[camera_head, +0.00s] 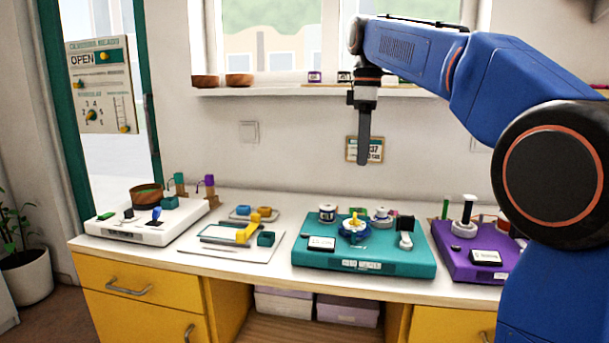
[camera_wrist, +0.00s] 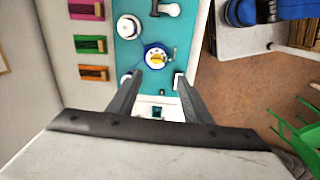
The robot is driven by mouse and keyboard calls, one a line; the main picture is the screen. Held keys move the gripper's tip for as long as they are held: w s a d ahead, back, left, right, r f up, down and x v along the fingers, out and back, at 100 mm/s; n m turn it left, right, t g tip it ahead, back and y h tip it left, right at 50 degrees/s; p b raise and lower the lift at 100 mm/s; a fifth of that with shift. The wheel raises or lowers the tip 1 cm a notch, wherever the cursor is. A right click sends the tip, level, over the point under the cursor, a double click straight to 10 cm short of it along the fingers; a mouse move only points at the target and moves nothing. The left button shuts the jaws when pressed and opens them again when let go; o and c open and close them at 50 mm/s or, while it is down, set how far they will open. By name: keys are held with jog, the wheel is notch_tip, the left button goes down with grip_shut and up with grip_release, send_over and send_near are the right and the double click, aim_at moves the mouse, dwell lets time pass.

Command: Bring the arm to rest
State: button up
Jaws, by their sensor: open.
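My blue arm (camera_head: 410,50) reaches in from the right and bends down at its end. My gripper (camera_head: 364,160) hangs pointing down in front of the wall, above the back of the teal board (camera_head: 345,264), and touches nothing. In the wrist view my gripper (camera_wrist: 159,77) shows two dark fingers apart with no object between them. Beyond the fingertips lies the blue round piece with a yellow top (camera_wrist: 155,57) on the teal board (camera_wrist: 128,52).
The white board (camera_head: 150,233) and a white tray (camera_head: 225,252) stand left on the counter; the purple board (camera_head: 460,265) stands right. A windowsill (camera_head: 280,92) with small bowls runs behind. A sign (camera_head: 372,150) hangs behind my gripper. A green chair (camera_wrist: 298,130) shows in the wrist view.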

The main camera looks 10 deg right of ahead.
jog(key=s+d+f+m+t, duration=0.2)
jog(key=s+f+m, duration=0.4)
jog(key=s+f, duration=1)
jog(key=s+d+f+m+t, duration=0.2)
jog(key=s+d+f+m, duration=0.2)
jog(key=s+f, duration=1.2)
jog(key=f+m, duration=0.1)
jog(key=m, duration=0.2)
jog(key=shift+f+m+t, duration=0.25)
jog(key=shift+m+t, duration=0.05)
